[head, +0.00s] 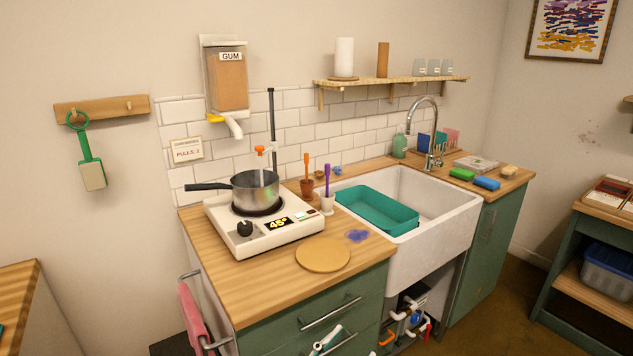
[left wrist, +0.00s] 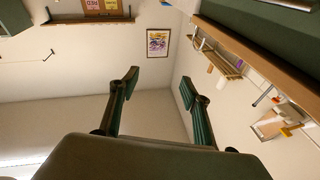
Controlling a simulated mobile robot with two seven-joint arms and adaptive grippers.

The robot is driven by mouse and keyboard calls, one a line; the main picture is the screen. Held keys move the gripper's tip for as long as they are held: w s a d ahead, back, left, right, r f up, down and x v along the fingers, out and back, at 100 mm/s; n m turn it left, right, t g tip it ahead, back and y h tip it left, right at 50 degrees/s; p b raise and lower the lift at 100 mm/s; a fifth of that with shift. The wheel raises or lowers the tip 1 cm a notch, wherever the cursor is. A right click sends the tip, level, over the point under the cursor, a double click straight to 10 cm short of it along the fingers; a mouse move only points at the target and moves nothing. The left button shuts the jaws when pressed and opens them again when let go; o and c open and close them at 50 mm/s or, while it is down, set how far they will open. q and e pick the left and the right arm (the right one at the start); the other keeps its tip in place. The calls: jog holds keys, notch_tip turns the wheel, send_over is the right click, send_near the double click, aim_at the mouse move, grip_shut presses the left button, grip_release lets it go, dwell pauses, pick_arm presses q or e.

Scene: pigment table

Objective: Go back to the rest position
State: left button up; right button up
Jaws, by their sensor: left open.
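My left gripper (left wrist: 158,88) shows in the left wrist view with its two dark green fingers spread wide apart. Nothing is between the fingers; behind them are only the wall and the room corner. In this view the room is tilted, with the counter edge and wall shelf at the upper right. I cannot make out my left gripper for certain in the head view. My right gripper is in neither view.
A counter (head: 210,230) bears a hot plate (head: 285,235) with a saucepan (head: 255,188). A white sink (head: 450,215) holds a teal tub (head: 375,208). A gum dispenser (head: 227,85) hangs above. A pink towel (head: 193,320) hangs at the counter's left side.

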pick_arm(q)
jog(key=s+a+f+n+y, duration=0.2)
jog(key=a+f+y, duration=0.2)
jog(key=a+f, duration=0.25)
jog(key=s+a+f+n+y, duration=0.2)
jog(key=a+f+n+y, duration=0.1)
jog(key=a+f, duration=0.35)
jog(key=s+a+f+n+g+y, duration=0.1)
jog(key=s+a+f+g+y, duration=0.3)
jog(key=s+a+f, duration=0.7)
jog(key=shift+s+a+f+y, duration=0.2)
jog(key=shift+s+a+y, duration=0.1)
jog(key=shift+a, duration=0.85)
